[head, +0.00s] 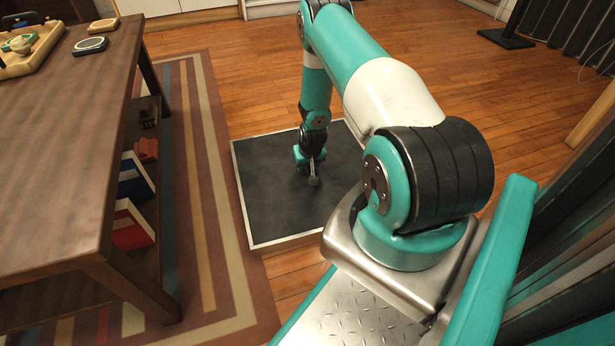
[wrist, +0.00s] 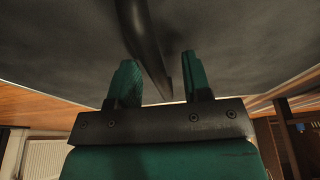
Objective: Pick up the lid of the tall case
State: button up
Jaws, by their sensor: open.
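A square dark grey panel with a pale rim (head: 265,205) lies on the floor in the head view; I take it as the lid on the case, though little of its side shows. My gripper (head: 312,172) points down over the panel's middle, by a small grey handle-like piece (head: 314,181). In the wrist view the dark panel (wrist: 240,40) fills the top. My gripper's green fingers (wrist: 160,82) stand apart. A dark curved bar (wrist: 149,45), probably the handle, runs between them with gaps visible on both sides. Whether it touches either finger is unclear.
A wooden table (head: 60,130) stands at the left, with a tray (head: 40,55) and small round-cornered items on top. Books (head: 134,180) sit on its lower shelf. A striped rug (head: 195,130) lies between table and panel. Wooden floor (head: 235,85) is clear behind.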

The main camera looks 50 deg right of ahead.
jog(key=shift+r, duration=0.1)
jog(key=shift+c, duration=0.4)
grip_shut()
dwell(0.8)
